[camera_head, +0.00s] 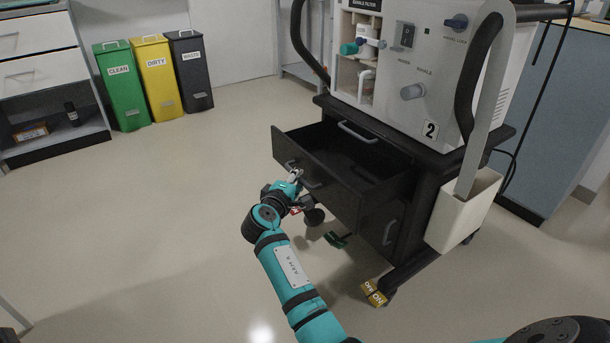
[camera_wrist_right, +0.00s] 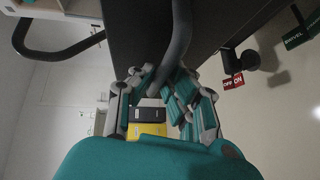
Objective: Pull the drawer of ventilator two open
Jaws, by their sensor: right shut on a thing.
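Ventilator two (camera_head: 405,65) stands on a black cart with the label "2" on its front. The cart's upper black drawer (camera_head: 335,190) is pulled out, and its empty-looking inside shows from above. My right gripper (camera_head: 296,178) is at the drawer's front, shut on the drawer handle (camera_head: 311,183). In the right wrist view the handle (camera_wrist_right: 178,45) runs as a dark curved bar between the fingers of my right gripper (camera_wrist_right: 162,88). The fingers hide part of the handle. My left gripper is not in view.
A closed lower drawer (camera_head: 382,225) with its own handle sits below. A cream bin (camera_head: 463,212) hangs on the cart's right side. Green (camera_head: 122,85), yellow (camera_head: 156,78) and dark (camera_head: 189,70) bins stand at the back left. The floor left of the cart is clear.

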